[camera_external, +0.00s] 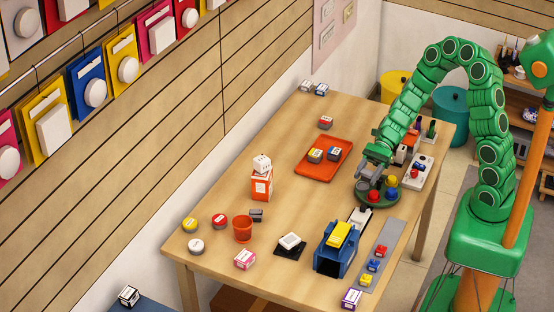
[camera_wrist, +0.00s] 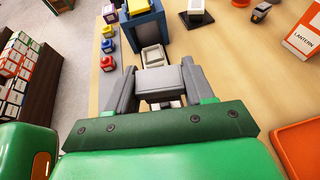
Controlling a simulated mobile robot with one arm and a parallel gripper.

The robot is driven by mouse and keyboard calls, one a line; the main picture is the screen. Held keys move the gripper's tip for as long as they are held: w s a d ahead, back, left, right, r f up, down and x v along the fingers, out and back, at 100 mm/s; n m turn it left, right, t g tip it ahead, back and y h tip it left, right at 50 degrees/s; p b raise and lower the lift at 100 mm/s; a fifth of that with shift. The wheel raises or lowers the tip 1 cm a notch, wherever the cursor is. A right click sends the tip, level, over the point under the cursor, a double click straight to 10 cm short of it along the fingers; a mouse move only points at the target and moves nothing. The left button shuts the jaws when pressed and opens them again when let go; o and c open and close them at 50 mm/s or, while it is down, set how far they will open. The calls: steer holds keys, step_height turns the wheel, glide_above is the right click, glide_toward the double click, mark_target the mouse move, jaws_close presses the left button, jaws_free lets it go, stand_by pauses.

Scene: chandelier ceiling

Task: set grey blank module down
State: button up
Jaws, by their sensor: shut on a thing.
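My gripper (camera_external: 369,172) is above the table, beside and partly over a round green tray (camera_external: 381,203). In the wrist view my gripper (camera_wrist: 163,85) has its two grey fingers closed on the grey blank module (camera_wrist: 166,77), a plain grey block held between them. The fingers hide its sides. In the outside view the module is hard to tell from the grey fingers. Beyond it in the wrist view is a small white tray (camera_wrist: 153,56) in front of a blue machine (camera_wrist: 145,26) with a yellow top.
The round tray bears red, blue and yellow pieces. A grey strip (camera_external: 388,243) with small coloured blocks lies right of the blue machine (camera_external: 330,258). An orange tray (camera_external: 311,171) with two modules is to the left. Bare wood (camera_external: 280,205) lies between.

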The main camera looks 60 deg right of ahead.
steer(key=w+d+f+m+t+h, duration=0.15)
steer(key=w+d, duration=0.25)
steer(key=w, duration=0.5)
steer(key=w+d+m+t, duration=0.3)
steer(key=w+d, duration=0.1)
steer(key=w, duration=0.5)
steer(key=m+t+h, duration=0.2)
steer(key=m+t, duration=0.1)
glide_above(270, 147)
steer(key=shift+f, duration=5.45)
steer(key=shift+f, duration=0.1)
steer(key=o, duration=1)
